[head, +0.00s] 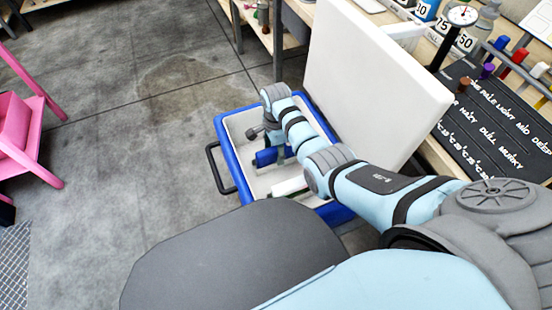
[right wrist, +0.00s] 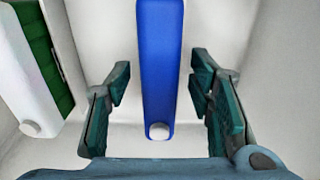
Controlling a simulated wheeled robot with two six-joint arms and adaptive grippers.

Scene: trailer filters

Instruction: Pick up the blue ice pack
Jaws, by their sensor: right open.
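The blue ice pack (head: 265,158) stands on edge inside the open blue cooler (head: 222,128), and the right arm partly hides it. In the right wrist view the ice pack (right wrist: 160,60) is a narrow blue slab with a white round cap at its near end. My right gripper (head: 275,146) reaches down into the cooler. In the right wrist view the right gripper (right wrist: 160,88) is open, with one finger on each side of the pack and gaps on both sides. My left gripper is not in view.
A white and green item (right wrist: 35,70) lies left of the pack in the cooler; it shows in the head view (head: 290,186). The raised white lid (head: 370,80) stands beside the arm. A workbench (head: 440,150) is at the right. Open floor (head: 110,150) lies left.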

